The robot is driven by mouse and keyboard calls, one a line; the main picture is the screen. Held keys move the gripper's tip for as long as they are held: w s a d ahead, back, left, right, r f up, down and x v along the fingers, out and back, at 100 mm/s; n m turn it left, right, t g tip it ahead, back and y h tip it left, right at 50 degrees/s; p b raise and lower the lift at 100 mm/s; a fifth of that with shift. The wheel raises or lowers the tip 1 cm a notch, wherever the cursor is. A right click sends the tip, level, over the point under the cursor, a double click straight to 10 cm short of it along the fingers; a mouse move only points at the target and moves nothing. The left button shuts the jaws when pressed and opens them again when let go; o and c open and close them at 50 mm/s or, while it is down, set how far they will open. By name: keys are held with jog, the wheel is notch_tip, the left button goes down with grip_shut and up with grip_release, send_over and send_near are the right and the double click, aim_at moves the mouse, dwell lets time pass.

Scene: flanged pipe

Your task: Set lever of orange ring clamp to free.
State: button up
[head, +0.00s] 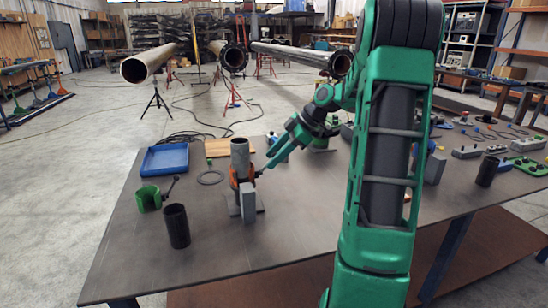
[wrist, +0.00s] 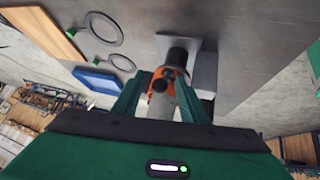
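The orange ring clamp (head: 234,180) sits around an upright grey pipe (head: 240,153) on the table. Its dark lever (head: 260,172) sticks out to the right, toward my gripper. In the wrist view the orange clamp (wrist: 171,74) is ahead of my gripper, and the dark lever end (wrist: 160,84) points toward the camera. My gripper (head: 270,162) is just right of the clamp, reaching toward it. In the wrist view my gripper (wrist: 160,90) is open, with its green fingers on either side of the lever. I cannot tell whether they touch it.
A grey block (head: 248,203) stands close in front of the pipe. The table's front middle is clear.

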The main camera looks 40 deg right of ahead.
jog(key=shift+r, duration=0.1)
jog(key=shift+s+d+r, duration=0.1)
jog(key=shift+d+r, duration=0.05)
jog(key=v, duration=1)
dwell(0.4)
